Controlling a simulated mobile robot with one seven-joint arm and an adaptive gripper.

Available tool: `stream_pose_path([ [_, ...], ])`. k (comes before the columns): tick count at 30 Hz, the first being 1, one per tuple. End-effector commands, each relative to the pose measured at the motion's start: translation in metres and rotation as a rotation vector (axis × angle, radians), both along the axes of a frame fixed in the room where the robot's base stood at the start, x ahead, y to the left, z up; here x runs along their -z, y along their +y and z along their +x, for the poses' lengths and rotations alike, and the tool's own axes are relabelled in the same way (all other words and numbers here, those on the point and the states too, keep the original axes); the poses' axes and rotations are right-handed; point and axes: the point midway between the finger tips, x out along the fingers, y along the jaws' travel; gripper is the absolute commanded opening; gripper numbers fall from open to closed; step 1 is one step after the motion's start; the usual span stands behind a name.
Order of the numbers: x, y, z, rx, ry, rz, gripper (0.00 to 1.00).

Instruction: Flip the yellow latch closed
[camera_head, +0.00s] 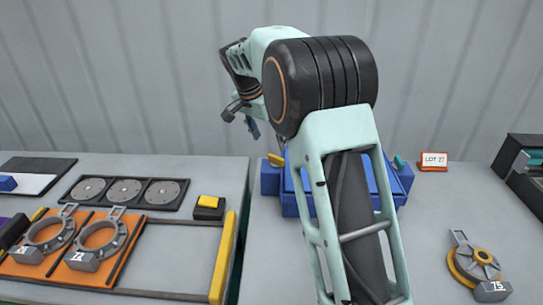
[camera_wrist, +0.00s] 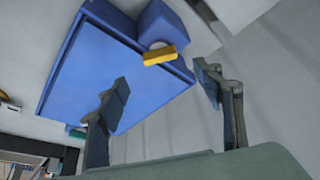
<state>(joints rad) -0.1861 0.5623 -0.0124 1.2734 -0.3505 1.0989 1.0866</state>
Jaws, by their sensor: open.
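The yellow latch (camera_wrist: 165,55) is a small bar on a pale round pivot at one edge of the blue fixture (camera_wrist: 85,75). In the head view the latch (camera_head: 276,159) shows at the fixture's upper left corner, and much of the blue fixture (camera_head: 270,182) is hidden behind my arm. My gripper (camera_wrist: 162,80) is open and empty, its two fingers spread on either side of the latch in the wrist view, seemingly apart from it. In the head view my gripper (camera_head: 252,127) is partly hidden and hangs above the latch.
A teal knob (camera_head: 398,162) sits on the fixture's right side. An orange LOT 27 sign (camera_head: 433,161) stands to the right. A ringed part (camera_head: 473,264) lies at the front right. The left table holds an orange tray (camera_head: 62,273) and a yellow-edged rail (camera_head: 223,258).

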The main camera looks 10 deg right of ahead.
Motion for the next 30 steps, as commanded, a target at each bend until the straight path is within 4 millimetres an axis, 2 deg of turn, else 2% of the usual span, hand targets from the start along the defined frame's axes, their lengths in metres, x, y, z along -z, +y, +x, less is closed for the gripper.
stream_pose_path([
  [9,0.057,-0.017,0.016,-0.001,0.004,-0.001,0.61],
  [15,0.079,-0.023,0.023,-0.002,0.001,-0.001,0.61],
  [26,0.085,-0.025,0.025,-0.003,-0.001,-0.001,0.61],
  [30,0.085,-0.025,0.025,-0.003,-0.001,-0.001,0.49],
])
